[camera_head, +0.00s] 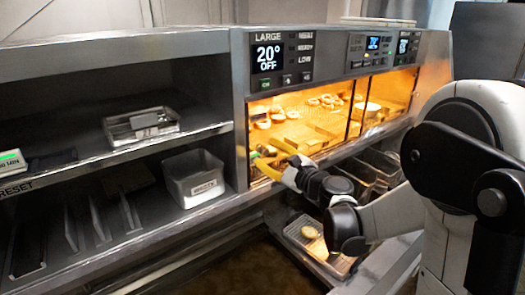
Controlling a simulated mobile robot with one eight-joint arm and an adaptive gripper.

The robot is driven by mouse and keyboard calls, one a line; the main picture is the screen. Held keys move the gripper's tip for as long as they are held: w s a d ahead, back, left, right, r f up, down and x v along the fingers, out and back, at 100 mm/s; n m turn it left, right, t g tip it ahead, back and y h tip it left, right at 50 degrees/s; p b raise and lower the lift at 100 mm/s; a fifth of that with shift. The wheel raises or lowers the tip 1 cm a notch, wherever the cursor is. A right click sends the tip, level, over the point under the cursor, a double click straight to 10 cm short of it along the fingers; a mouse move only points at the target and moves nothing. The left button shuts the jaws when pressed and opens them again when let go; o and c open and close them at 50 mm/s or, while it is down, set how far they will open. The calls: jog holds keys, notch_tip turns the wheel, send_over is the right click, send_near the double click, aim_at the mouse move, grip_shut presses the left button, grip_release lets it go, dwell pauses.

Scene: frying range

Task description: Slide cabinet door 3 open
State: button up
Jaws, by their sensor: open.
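The lit cabinet (258,185) stands in the middle, with a warm orange glow inside. Dark upright door edges (350,110) divide its front at the right. No door number is readable, so I cannot tell which panel is door 3, or whether each panel is open or shut. My gripper (266,164), with yellow fingers, is at the lower left of the lit front. It is open, and its fingers are small and partly lost against the glow. I cannot tell whether they touch a door. My arm hides part of the cabinet's lower right.
A display (268,58) reading 20° OFF sits above the cabinet. At the left, shelves hold a metal tray (141,126) and a metal bin (195,180). Metal baskets (365,175) are below the cabinet's right part. A tray with yellowish pieces (300,237) lies beneath my arm.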

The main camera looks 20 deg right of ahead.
jog(key=shift+x, duration=1.1)
jog(key=shift+c, duration=0.5)
